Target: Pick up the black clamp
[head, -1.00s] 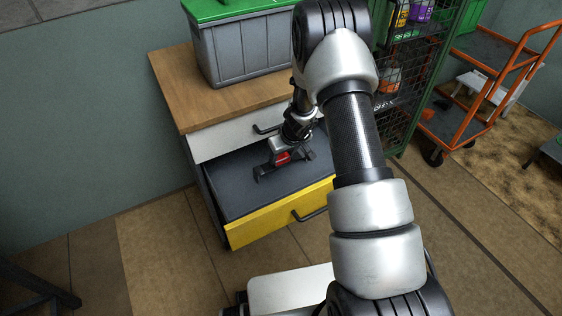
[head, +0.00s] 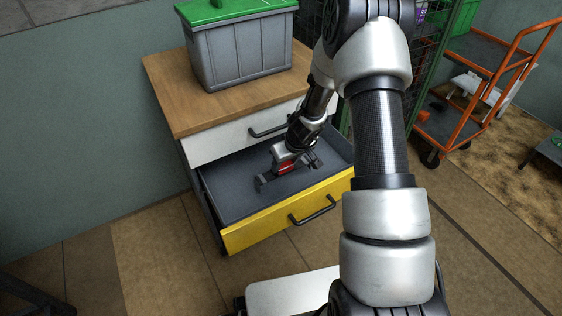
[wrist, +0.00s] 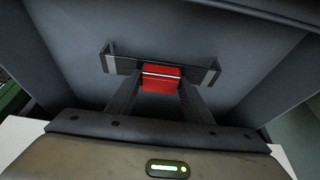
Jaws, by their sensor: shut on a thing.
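The black clamp (head: 286,168) has a dark bar with a red middle part and is inside the open drawer with the yellow front (head: 262,226). My gripper (head: 287,160) reaches down into the drawer over it. In the wrist view, the clamp (wrist: 200,73) lies across the picture, and the two fingers of my gripper (wrist: 161,82) are shut on its red middle part. I cannot tell whether the clamp touches the drawer floor or hangs just above it.
Above the drawer, a grey bin (head: 238,54) with a green lid stands on the wooden cabinet top (head: 178,92). A closed white drawer (head: 220,142) is just above the open one. An orange cart (head: 452,122) and a green wire cage stand to the right.

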